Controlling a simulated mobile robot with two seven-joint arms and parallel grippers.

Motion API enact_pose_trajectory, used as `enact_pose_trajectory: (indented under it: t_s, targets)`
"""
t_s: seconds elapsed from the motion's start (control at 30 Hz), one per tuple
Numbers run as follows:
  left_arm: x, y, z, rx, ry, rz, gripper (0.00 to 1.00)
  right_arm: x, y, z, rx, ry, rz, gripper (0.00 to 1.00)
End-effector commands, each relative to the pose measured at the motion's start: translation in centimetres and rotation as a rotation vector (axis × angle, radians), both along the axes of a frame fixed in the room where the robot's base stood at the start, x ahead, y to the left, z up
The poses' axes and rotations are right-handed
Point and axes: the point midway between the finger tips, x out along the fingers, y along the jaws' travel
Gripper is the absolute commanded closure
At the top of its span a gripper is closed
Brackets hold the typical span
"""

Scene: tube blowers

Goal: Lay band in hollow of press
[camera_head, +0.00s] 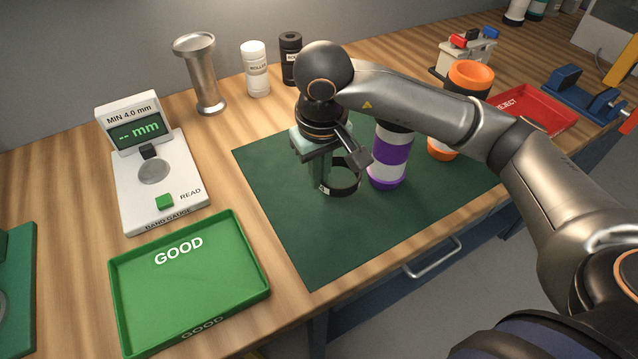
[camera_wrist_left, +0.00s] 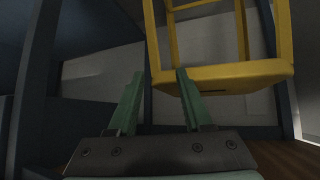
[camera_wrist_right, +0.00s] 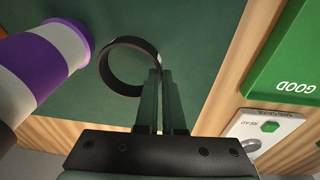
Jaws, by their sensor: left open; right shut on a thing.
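The band is a thin black ring (camera_head: 343,192). My right gripper (camera_head: 323,183) is shut on one side of its wall, low over the dark green mat (camera_head: 290,225). I cannot tell whether the band touches the mat. In the right wrist view the band (camera_wrist_right: 104,72) sticks out to the left of the closed fingers (camera_wrist_right: 160,75). My left gripper (camera_wrist_left: 158,85) is open and empty, facing a yellow frame; it does not show in the head view. I cannot make out the press for certain; a green piece (camera_head: 18,275) is cut off at the left edge.
A purple-and-white tube (camera_head: 390,160) stands just right of the band, with orange-ended tubes (camera_head: 470,76) behind. The band gauge (camera_head: 160,185) and green GOOD tray (camera_head: 190,290) are left of the mat. A red REJECT tray (camera_head: 535,105) and blue device (camera_head: 575,92) are at right.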

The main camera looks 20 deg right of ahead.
Motion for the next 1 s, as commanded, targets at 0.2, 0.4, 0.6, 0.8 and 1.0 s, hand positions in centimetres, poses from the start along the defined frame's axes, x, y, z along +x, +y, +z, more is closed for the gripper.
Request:
enact_pose_trajectory:
  t_s: [0.2, 0.4, 0.6, 0.8, 1.0]
  targets:
    - [0.1, 0.1, 0.6, 0.0, -0.006, 0.002, 0.5, 0.6, -0.2, -2.8, 0.0, 0.006, 0.002, 1.0]
    - [0.2, 0.4, 0.6, 0.003, -0.013, 0.007, 0.5, 0.7, -0.1, -4.0, 0.001, -0.001, 0.001, 1.0]
    - [0.1, 0.5, 0.4, 0.005, -0.009, 0.008, 0.5, 0.7, -0.1, -4.0, 0.0, -0.001, 0.001, 1.0]
    - [-0.1, 0.4, -0.3, 0.007, 0.007, 0.005, 0.5, 0.7, -0.2, -4.3, 0.0, 0.0, 0.001, 0.89]
    - [-0.1, 0.3, -0.1, 0.005, 0.005, 0.004, 0.5, 0.7, -0.2, -4.3, 0.0, 0.0, 0.001, 0.66]
